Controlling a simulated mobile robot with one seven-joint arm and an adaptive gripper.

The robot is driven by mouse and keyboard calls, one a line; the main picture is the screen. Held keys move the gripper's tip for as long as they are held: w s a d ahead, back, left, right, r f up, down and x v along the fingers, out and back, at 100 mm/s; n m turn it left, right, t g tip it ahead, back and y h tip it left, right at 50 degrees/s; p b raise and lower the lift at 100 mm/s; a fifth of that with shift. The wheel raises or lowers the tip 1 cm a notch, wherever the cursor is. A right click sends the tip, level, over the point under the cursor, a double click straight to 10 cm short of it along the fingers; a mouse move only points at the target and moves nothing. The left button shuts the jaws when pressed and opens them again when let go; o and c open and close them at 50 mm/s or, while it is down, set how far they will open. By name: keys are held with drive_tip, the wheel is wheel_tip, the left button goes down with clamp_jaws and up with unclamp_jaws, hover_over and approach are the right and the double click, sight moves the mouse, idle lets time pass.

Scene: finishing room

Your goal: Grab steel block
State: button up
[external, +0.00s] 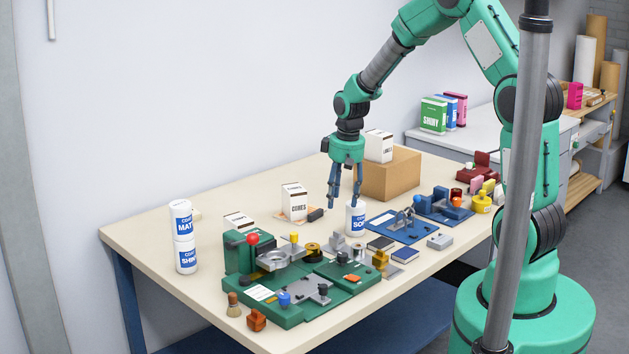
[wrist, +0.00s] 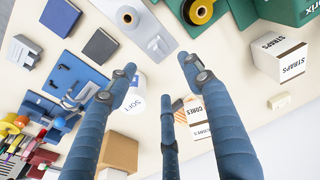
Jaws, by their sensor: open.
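A small grey metal-looking block (external: 440,241), likely the steel block, lies near the right table edge beside a blue fixture plate. In the wrist view the grey block (wrist: 22,52) is at the far left, with a notched end. My gripper (external: 345,204) is open and empty above the table, next to a white can (external: 356,220), well to the left of and behind the block. In the wrist view my gripper's blue fingers (wrist: 158,72) are spread apart with nothing between them. Other small grey parts (external: 338,243) stand nearer; I cannot tell their material.
A blue fixture plate (external: 400,226) and dark flat blocks (external: 404,254) lie around the block. A green fixture (external: 270,290) fills the near table. A cardboard box (external: 390,175) with a white carton stands behind my gripper. The table's back left (external: 235,195) is mostly clear.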

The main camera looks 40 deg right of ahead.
sight(337, 232)
drive_tip(key=shift+w+f+b, duration=0.15)
drive_tip(key=shift+f+b, duration=0.05)
drive_tip(key=shift+f, duration=1.2)
drive_tip(key=shift+w+f+b, duration=0.2)
drive_tip(key=shift+f+b, duration=0.05)
drive_tip(key=shift+f, duration=1.15)
drive_tip(key=shift+w+f+b, duration=0.15)
drive_tip(key=shift+f+b, duration=0.05)
drive_tip(key=shift+f, duration=1.2)
drive_tip(key=shift+w+f+b, duration=0.1)
drive_tip(key=shift+f+b, duration=0.55)
drive_tip(key=shift+f, duration=1.95)
drive_tip(key=shift+c, duration=0.5)
clamp_jaws()
